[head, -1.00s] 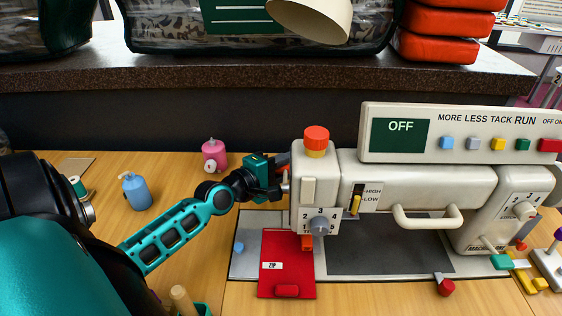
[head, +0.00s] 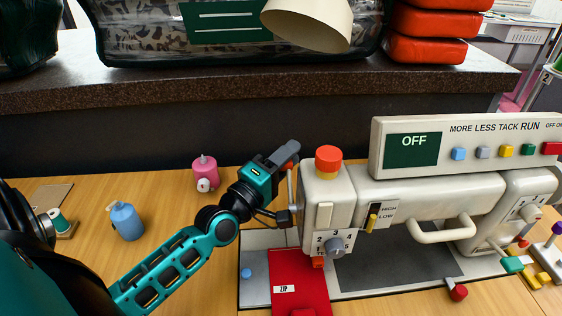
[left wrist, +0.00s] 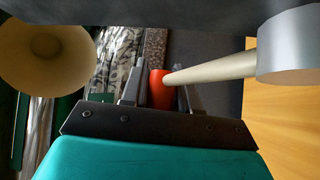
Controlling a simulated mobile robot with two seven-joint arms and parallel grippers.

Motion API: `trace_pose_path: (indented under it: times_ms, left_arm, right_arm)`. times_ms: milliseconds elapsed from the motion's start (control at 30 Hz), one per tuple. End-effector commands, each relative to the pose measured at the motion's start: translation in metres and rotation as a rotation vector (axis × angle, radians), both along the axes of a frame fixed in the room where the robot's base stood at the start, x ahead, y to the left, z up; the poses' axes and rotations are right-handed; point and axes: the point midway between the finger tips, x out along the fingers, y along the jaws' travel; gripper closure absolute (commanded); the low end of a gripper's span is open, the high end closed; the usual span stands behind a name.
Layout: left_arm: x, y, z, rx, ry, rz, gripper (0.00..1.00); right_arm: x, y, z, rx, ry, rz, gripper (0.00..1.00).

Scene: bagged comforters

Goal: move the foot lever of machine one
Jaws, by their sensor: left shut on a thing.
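Machine one, the pale sewing machine (head: 430,190), stands on the wooden table with its display reading OFF. Its foot lever (head: 291,188) is a thin pale rod at the left side of the machine head, with a red-orange end. My left gripper (head: 287,159) is beside the head, pointing up and right, shut on that red end. In the left wrist view the red end (left wrist: 156,90) sits between the two grey fingers, and the pale rod runs right to a grey round hub (left wrist: 287,46). My right gripper is not in view.
A red zip pouch (head: 299,280) lies under the machine head. A pink bottle (head: 205,174) and a blue bottle (head: 126,221) stand to the left. A cream lamp shade (head: 308,22) hangs above, before the dark counter (head: 150,82) with bagged comforters.

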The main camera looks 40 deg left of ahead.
Motion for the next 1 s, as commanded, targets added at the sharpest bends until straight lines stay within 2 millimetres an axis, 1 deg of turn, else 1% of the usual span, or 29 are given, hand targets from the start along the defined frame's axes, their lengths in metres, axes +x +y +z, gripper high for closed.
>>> trace_pose_path:
  times_ms: [200, 400, 700, 1000]
  left_arm:
    - [-0.006, -0.005, 0.011, 0.092, -0.109, -0.004, 1.00]
    - [-0.009, -0.008, 0.017, 0.140, -0.166, -0.004, 1.00]
    - [-0.011, -0.011, 0.022, 0.162, -0.195, -0.005, 1.00]
    - [-0.011, -0.012, 0.023, 0.161, -0.197, -0.006, 1.00]
  right_arm:
    - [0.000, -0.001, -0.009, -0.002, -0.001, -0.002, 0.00]
    - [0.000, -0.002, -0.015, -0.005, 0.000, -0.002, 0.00]
    - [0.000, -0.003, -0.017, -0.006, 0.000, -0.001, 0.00]
    - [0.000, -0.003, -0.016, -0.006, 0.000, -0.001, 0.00]
